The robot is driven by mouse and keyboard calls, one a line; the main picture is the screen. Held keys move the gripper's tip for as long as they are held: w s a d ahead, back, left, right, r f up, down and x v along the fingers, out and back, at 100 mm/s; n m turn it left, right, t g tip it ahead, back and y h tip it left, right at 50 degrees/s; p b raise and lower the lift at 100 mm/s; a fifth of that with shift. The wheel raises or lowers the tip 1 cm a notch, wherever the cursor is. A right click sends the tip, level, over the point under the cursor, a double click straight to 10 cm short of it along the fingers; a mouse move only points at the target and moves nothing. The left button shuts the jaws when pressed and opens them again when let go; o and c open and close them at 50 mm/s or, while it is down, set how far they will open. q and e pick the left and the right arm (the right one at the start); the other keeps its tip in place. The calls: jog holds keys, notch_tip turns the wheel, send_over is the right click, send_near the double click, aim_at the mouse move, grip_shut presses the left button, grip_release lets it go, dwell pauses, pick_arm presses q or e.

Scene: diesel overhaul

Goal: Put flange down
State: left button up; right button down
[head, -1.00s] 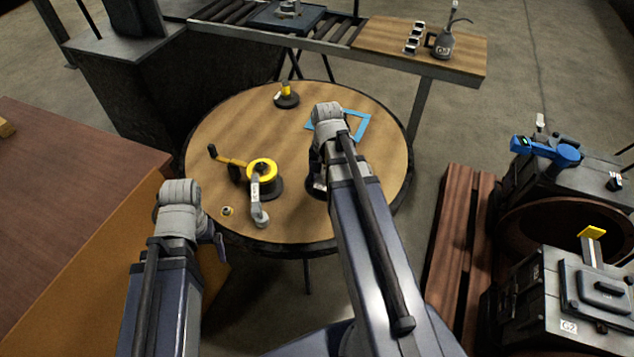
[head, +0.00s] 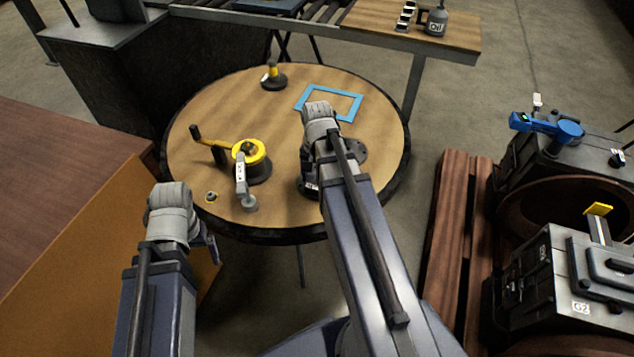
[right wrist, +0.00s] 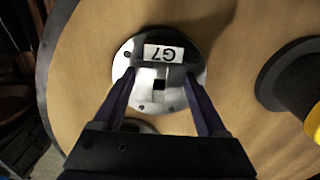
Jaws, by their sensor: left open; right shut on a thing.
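The flange is a round metal disc with a white G7 label (right wrist: 164,53), seen face-on in the right wrist view. My right gripper (right wrist: 162,92) is shut on the flange's middle, one finger on each side. In the head view my right wrist hides most of the flange (head: 308,187), which shows beside the arm over the near part of the round wooden table (head: 285,215). I cannot tell whether it touches the tabletop. My left gripper (head: 210,243) is open, low and left of the table, partly hidden by its wrist.
Another dark disc (head: 353,150) lies right of my right wrist. A blue square frame (head: 350,99) lies behind it. A yellow-topped crank tool (head: 258,160) stands left, a small yellow-and-black piece (head: 273,77) at the back. Wooden pallet (head: 460,225) is right of the table.

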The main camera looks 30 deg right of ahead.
jog(key=shift+r, duration=0.1)
jog(key=shift+f, duration=0.2)
grip_release()
jog(key=shift+r, duration=0.1)
notch_tip(320, 180, up, 12)
jog(key=p, duration=1.2)
jog(key=shift+r, duration=0.1)
